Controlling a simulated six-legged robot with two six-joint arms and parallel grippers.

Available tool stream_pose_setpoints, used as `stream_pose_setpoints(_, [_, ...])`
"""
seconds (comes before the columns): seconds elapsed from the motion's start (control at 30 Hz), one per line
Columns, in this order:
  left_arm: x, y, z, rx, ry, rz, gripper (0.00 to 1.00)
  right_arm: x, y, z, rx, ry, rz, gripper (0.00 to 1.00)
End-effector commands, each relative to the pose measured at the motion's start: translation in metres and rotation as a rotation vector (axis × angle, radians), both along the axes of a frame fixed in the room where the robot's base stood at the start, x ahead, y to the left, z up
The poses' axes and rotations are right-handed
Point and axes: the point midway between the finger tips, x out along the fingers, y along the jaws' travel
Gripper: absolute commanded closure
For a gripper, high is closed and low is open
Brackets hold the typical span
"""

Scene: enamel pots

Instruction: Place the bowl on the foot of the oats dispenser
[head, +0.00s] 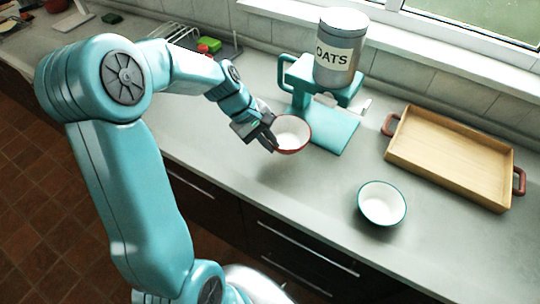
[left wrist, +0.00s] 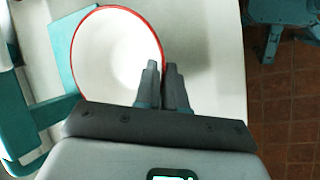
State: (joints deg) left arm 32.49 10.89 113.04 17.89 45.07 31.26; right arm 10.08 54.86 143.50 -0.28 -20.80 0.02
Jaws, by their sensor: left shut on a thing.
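A white bowl with a red rim (head: 292,134) is held by its near-left edge in my left gripper (head: 270,137), above the counter. In the left wrist view the bowl (left wrist: 112,52) opens toward the camera and its rim runs between the gripper's closed fingers (left wrist: 163,82). The teal oats dispenser (head: 300,75) carries a grey canister labelled OATS (head: 339,57). Its flat teal foot (head: 338,132) reaches forward, just right of the held bowl. Part of the teal dispenser (left wrist: 20,110) shows at the left of the left wrist view. My right gripper is not in view.
A second white bowl with a teal rim (head: 382,204) stands on the counter (head: 310,200) at front right. A wooden tray (head: 450,155) with reddish handles lies at the right. A rack with a green and red item (head: 209,45) is behind my left arm.

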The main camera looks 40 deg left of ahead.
Motion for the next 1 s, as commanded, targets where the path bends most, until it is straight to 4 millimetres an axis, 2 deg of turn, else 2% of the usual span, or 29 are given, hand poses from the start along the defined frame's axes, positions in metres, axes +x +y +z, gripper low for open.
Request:
stream_pose_setpoints(0.03, [-0.001, 0.001, -0.010, -0.001, 0.003, 0.002, 1.00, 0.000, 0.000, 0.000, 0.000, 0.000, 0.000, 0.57])
stream_pose_setpoints(0.2, [0.000, 0.001, -0.026, 0.000, 0.000, 0.001, 1.00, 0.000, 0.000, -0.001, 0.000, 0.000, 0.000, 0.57])
stream_pose_setpoints(0.43, [0.000, 0.001, -0.061, 0.000, 0.000, 0.001, 1.00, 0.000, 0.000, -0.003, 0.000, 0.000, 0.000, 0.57])
stream_pose_setpoints(0.87, [0.000, 0.001, -0.069, 0.002, -0.001, 0.001, 1.00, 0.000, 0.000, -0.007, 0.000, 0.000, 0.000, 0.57])
stream_pose_setpoints(0.9, [0.000, 0.001, -0.068, 0.001, -0.001, 0.001, 0.77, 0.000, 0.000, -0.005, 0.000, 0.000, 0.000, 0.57])
stream_pose_setpoints(0.93, [0.000, 0.001, -0.067, 0.001, -0.001, 0.001, 0.68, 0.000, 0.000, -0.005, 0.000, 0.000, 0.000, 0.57])
stream_pose_setpoints(1.0, [0.000, 0.001, -0.067, 0.001, -0.001, 0.001, 0.65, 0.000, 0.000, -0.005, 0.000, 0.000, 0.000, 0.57])
